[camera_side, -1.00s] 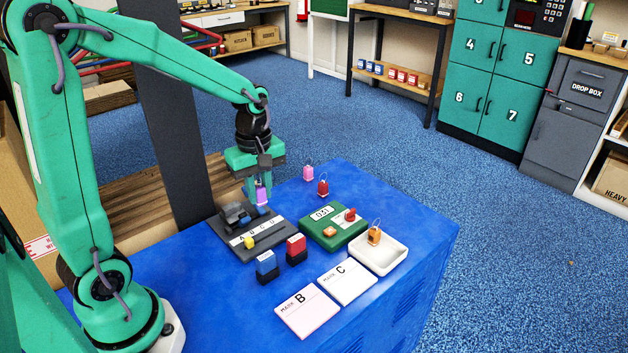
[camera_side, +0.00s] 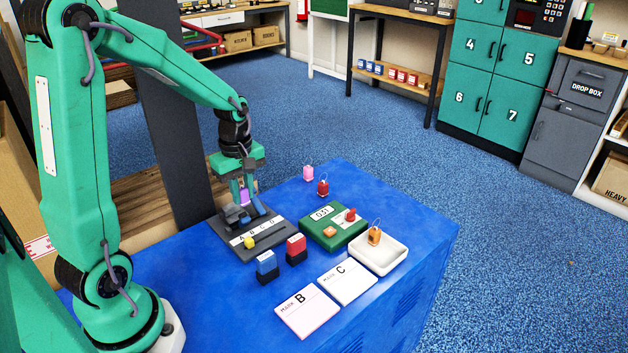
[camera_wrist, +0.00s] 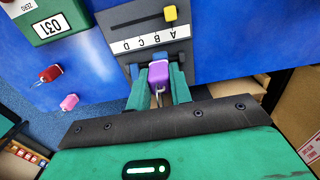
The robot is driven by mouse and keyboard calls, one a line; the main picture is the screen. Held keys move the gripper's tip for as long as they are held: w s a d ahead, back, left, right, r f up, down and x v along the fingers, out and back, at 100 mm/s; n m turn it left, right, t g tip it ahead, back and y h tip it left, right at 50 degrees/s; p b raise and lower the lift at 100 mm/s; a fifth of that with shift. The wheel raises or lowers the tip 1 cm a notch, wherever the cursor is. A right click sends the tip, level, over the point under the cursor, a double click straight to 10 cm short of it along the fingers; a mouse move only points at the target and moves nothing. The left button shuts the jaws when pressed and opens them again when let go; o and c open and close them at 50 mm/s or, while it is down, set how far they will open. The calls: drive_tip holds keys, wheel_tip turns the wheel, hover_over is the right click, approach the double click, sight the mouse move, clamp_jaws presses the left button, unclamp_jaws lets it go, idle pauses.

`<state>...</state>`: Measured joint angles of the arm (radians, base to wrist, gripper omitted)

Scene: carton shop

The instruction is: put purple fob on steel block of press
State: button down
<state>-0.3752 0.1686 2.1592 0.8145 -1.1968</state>
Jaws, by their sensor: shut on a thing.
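The purple fob (camera_side: 245,197) is between the fingers of my gripper (camera_side: 243,188), just above the back of the dark press (camera_side: 263,238). In the wrist view the fob (camera_wrist: 159,73) sits between both green fingers (camera_wrist: 159,86), in front of a blue part (camera_wrist: 160,57) of the press. The press carries a white strip lettered A B C D (camera_wrist: 150,40) and a yellow knob (camera_wrist: 170,13). A dark grey block (camera_side: 235,215) stands at its back left; I cannot tell if it is the steel block. Whether the fob touches the press is unclear.
A green box marked 031 (camera_side: 320,232), a white tray (camera_side: 385,260) with an orange fob (camera_side: 374,236), and blue (camera_side: 266,262) and red (camera_side: 296,245) stamps stand nearby. Pink (camera_side: 308,172) and red (camera_side: 323,187) fobs lie behind. Cards B (camera_side: 308,312) and C (camera_side: 347,282) lie in front.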

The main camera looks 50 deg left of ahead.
drive_tip(key=a+f, duration=0.2)
drive_tip(key=a, duration=0.1)
drive_tip(key=a+f, duration=0.1)
drive_tip(key=a, duration=0.1)
drive_tip(key=shift+w+a+f, duration=0.1)
drive_tip(key=shift+a+f, duration=0.05)
drive_tip(key=shift+a, duration=0.1)
drive_tip(key=shift+f, duration=2)
drive_tip(key=shift+f, duration=0.15)
drive_tip(key=c, duration=1.3)
unclamp_jaws()
drive_tip(key=shift+o, duration=0.2)
wheel_tip(320, 180, up, 12)
drive_tip(key=shift+r, duration=0.2)
